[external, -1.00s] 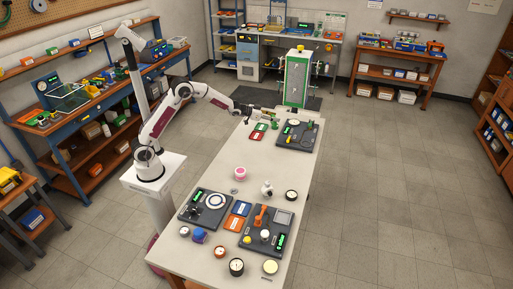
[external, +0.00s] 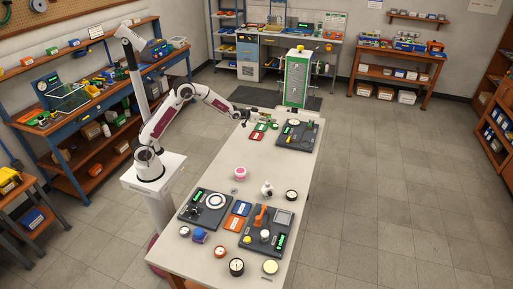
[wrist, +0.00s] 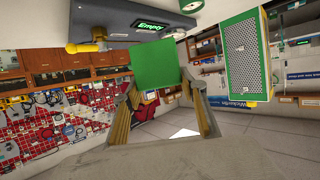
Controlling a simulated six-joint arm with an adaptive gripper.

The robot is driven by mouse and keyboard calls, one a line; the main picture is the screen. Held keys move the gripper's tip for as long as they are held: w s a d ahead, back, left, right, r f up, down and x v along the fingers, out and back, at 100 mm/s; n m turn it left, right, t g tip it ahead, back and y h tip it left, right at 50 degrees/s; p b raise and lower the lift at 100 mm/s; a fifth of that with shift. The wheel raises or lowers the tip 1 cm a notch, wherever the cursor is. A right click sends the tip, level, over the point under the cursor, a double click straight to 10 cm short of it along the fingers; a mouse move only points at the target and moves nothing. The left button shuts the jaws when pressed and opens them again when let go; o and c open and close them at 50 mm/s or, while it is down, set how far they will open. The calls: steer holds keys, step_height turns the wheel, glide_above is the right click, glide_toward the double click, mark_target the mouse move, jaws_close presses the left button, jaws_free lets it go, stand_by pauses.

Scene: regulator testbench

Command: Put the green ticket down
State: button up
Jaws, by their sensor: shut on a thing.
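The green ticket (wrist: 158,64) is a flat green square between my fingertips in the wrist view, standing out beyond them. My gripper (wrist: 160,84) is shut on it. In the external view my gripper (external: 250,116) is above the far left part of the white table (external: 215,252). The held ticket is too small there to tell apart for sure from the other green pieces nearby.
A dark panel shows "Empty" (wrist: 153,25) in the wrist view. In the external view a dark test board (external: 297,136) lies right of my gripper, a green-framed cabinet (external: 296,78) stands behind, and red and green cards (external: 257,135) lie close by. The table's middle is mostly clear.

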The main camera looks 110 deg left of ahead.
mark_target(270, 126)
steer(key=shift+f, duration=3.1)
steer(key=shift+f, duration=1.85)
steer(key=shift+f, duration=0.15)
steer(key=o, duration=1)
